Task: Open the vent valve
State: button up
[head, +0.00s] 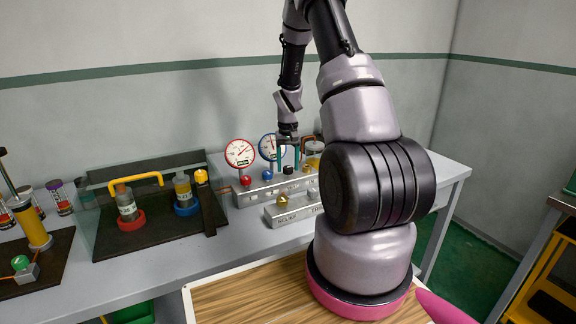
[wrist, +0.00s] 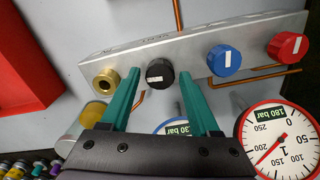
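The metal valve block (head: 245,197) stands on the grey bench, and it fills the upper part of the wrist view (wrist: 190,53). A black knob (wrist: 159,73) with a white mark sits on its face, near lettering that seems to read VENT. A blue knob (wrist: 224,59) and a red knob (wrist: 287,46) are to its right in the wrist view. My gripper (wrist: 159,74) is open, its two teal fingers on either side of the black knob with gaps visible. In the head view my gripper (head: 288,165) points down at the block, partly hiding the black knob.
A red-rimmed gauge (head: 240,153) and a blue-rimmed gauge (head: 267,147) rise behind the block. A lower block with a brass knob (head: 282,200) stands in front. A brass fitting (wrist: 106,82) lies left of the black knob. A dark tray with bottles (head: 128,205) is at left.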

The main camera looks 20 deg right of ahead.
dwell(0.3)
notch_tip(320, 180, up, 11)
jog(key=shift+f, duration=0.15)
dwell(0.3)
dwell(0.3)
notch_tip(320, 180, up, 18)
jog(key=t, duration=0.3)
send_over(288, 167)
jog(key=s+a, duration=0.8)
jog(key=s, duration=0.2)
jog(key=s+a+r+t+y, duration=0.1)
jog(key=s+a+r+t, duration=0.1)
jog(key=s, duration=0.6)
jog(key=s+a+r+t+y, duration=0.1)
jog(key=s+a+r+t, duration=0.1)
jog(key=s+a+r, duration=0.3)
jog(key=s+r, duration=0.1)
jog(key=s, duration=0.3)
jog(key=shift+s+a+m, duration=0.25)
jog(key=shift+m, duration=0.15)
